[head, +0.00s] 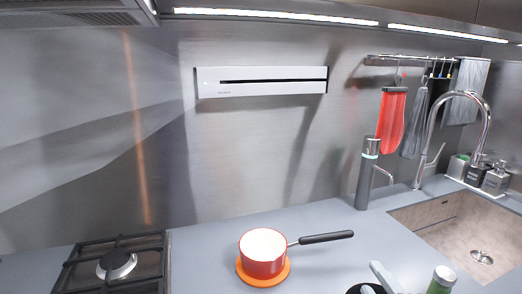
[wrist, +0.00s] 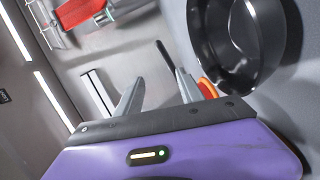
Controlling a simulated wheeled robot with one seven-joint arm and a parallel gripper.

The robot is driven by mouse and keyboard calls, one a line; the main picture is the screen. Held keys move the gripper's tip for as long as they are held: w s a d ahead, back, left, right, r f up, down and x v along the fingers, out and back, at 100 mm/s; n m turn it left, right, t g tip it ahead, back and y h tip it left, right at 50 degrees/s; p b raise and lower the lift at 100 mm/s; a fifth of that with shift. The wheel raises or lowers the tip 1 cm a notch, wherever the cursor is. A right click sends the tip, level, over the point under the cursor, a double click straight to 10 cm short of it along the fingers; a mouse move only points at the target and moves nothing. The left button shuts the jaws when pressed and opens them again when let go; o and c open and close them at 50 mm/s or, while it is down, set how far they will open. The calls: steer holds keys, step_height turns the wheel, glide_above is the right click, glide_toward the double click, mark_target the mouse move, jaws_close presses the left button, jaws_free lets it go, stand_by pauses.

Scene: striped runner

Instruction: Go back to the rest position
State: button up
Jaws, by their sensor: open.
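My gripper (wrist: 159,77) is open in the wrist view. Its two grey fingers stand apart in front of the purple housing, and nothing shows held between them. In the head view, a pale grey shape at the bottom edge right of centre may be part of it; I cannot tell. A red saucepan (head: 262,254) with a pale inside and a black handle stands upright on an orange round trivet (head: 241,271) on the counter. In the wrist view, red and orange edges show just behind the right finger.
A dark pot (wrist: 222,62) is close by at the upper right of the wrist view. The hob (head: 78,280) is at left. A bottle (head: 442,279), a grey dispenser (head: 367,178), the sink (head: 440,214) and tap (head: 486,120) are at right. Counter left of the saucepan is clear.

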steer(key=s+f+m, duration=0.3)
steer(key=s+m, duration=0.2)
steer(key=s, duration=0.7)
steer(key=s+a+f+m+g, duration=0.1)
steer(key=s+f+m, duration=0.2)
steer(key=s, duration=0.9)
steer(key=s+a+f+m, duration=0.1)
steer(key=s+f+m, duration=0.3)
steer(key=s+m, duration=0.4)
steer(key=s, duration=0.4)
steer(key=shift+s+m+g+h, duration=0.3)
steer(key=shift+s+h, duration=0.1)
